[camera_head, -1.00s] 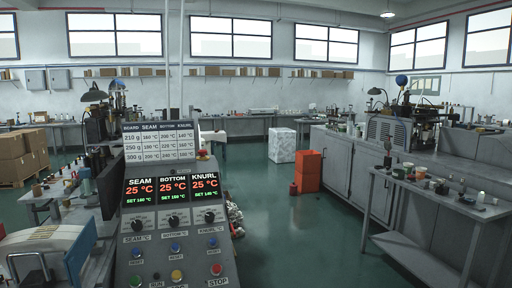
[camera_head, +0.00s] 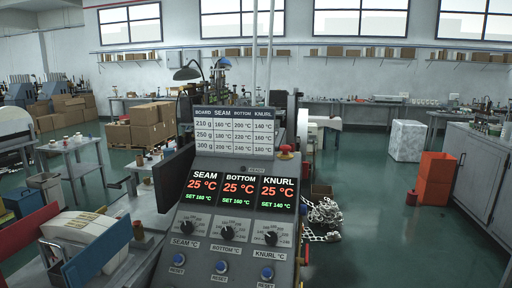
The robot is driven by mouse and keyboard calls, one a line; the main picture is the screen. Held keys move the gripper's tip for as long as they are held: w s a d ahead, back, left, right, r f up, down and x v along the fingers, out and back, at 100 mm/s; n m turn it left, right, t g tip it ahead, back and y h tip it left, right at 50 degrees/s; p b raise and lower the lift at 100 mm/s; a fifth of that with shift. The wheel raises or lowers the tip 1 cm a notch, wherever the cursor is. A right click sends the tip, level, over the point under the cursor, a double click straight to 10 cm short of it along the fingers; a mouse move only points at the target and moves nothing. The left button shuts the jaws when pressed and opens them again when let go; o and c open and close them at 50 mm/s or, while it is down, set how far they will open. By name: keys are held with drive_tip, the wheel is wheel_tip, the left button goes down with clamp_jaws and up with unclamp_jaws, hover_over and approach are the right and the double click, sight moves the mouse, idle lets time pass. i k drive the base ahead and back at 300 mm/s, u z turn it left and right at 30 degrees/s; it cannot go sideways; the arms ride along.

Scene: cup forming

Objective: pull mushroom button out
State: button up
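A red mushroom button (camera_head: 286,149) sits at the upper right edge of the control panel (camera_head: 215,165), beside the board chart. It is small in the picture, and I cannot tell whether it is pressed in or out. The panel shows SEAM, BOTTOM and KNURL displays (camera_head: 240,189), each reading 25 °C. Below them are three black dials (camera_head: 228,231) and blue RESET buttons (camera_head: 222,267). The panel's lower part is cut off by the bottom edge. My gripper is not in view.
Green floor (camera_head: 390,235) is open right of the panel.

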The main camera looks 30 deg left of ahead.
sight(285, 148)
drive_tip(key=u, duration=0.85)
drive_tip(key=i, duration=0.75)
drive_tip(key=u, duration=0.9)
